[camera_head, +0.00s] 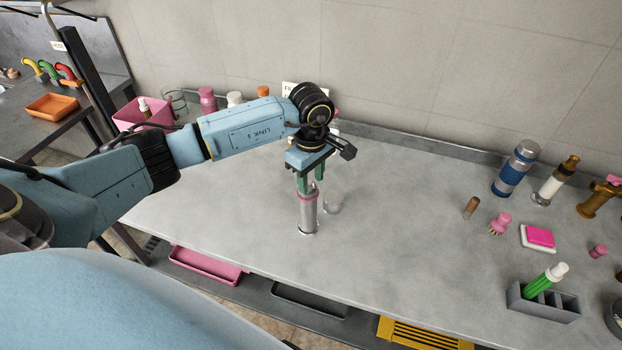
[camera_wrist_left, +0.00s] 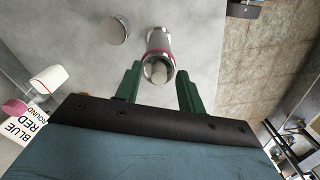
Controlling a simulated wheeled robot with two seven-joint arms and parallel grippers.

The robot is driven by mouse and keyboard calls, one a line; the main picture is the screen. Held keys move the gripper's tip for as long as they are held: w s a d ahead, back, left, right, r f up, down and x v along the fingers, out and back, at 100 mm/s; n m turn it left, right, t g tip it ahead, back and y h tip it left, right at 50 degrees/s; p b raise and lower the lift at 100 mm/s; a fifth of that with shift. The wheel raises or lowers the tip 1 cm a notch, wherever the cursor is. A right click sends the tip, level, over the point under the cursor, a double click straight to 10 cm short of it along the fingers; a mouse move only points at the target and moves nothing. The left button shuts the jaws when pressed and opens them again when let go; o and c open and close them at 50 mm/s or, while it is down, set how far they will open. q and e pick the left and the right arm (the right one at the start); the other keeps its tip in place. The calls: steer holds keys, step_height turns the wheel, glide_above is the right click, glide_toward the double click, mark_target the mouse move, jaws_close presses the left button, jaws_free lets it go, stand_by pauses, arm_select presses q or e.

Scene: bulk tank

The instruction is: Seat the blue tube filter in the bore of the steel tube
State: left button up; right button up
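The steel tube (camera_head: 309,213) stands upright on the grey bench, with a pink ring at its mouth. It also shows in the left wrist view (camera_wrist_left: 158,40), where a pale rounded thing (camera_wrist_left: 159,71) sits inside the bore. I cannot tell whether that is the blue tube filter; no blue shows on it. My left gripper (camera_head: 311,180) is just above the tube's mouth. Its two green fingers are spread apart, one to each side of the mouth in the wrist view, with nothing gripped. My right gripper is not in view.
At the right stand a blue-banded steel cylinder (camera_head: 515,168), a pink pad (camera_head: 540,236) and a grey rack (camera_head: 545,303) holding a green tube. A pink bin (camera_head: 143,113) is back left. The bench middle is clear.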

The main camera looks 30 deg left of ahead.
arm_select(q)
step_height(320, 180, up, 11)
steer(key=b, duration=0.1)
steer(key=shift+r, duration=0.1)
stand_by(0.5)
